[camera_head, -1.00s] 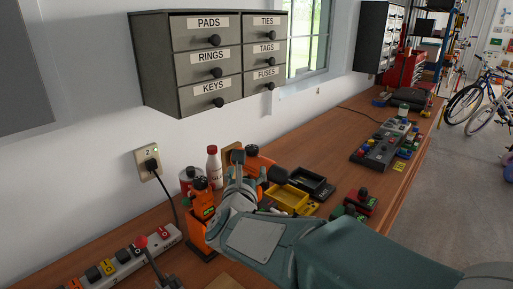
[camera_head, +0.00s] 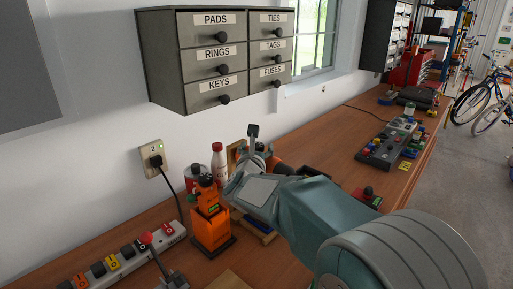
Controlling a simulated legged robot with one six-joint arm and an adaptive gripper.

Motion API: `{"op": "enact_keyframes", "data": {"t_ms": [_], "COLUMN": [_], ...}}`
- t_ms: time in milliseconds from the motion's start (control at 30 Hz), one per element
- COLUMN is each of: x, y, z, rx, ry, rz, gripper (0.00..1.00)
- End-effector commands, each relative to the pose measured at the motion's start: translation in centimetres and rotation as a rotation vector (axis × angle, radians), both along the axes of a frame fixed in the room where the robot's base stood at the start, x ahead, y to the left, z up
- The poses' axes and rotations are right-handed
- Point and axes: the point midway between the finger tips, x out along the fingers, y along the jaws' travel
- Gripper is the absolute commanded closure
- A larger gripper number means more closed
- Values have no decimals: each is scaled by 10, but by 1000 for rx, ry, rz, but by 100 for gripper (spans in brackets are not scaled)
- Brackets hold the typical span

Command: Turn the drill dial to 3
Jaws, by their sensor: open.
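An orange upright tool (camera_head: 210,226) with a black top and a dark base stands on the wooden bench, left of my arm; it looks like the drill. A small green patch shows near its top, but no dial number is readable. My gripper (camera_head: 258,141) is raised above and right of this tool, apart from it, near the wall. It is open, with one dark fingertip pointing up, and I see nothing held. Another orange part (camera_head: 278,168) shows behind my gripper, mostly hidden by my arm.
A white bottle (camera_head: 218,162) and a red-and-white can (camera_head: 192,178) stand behind the orange tool. A power strip (camera_head: 130,262) and a red-knobbed lever (camera_head: 148,240) are at the front left. A grey drawer cabinet (camera_head: 215,60) hangs above. A control panel (camera_head: 388,145) sits farther right.

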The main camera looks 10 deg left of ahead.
Motion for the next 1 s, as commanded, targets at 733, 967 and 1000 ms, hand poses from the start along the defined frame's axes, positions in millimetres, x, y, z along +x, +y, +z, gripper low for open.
{"op": "enact_keyframes", "data": {"t_ms": [733, 967, 1000], "x": [0, 0, 0], "y": [1, 2, 2], "z": [-1, -1, -2], "rx": [0, -1, 0], "ry": [0, 2, 2], "rz": [-27, -134, -160], "gripper": [96, 96, 96]}}
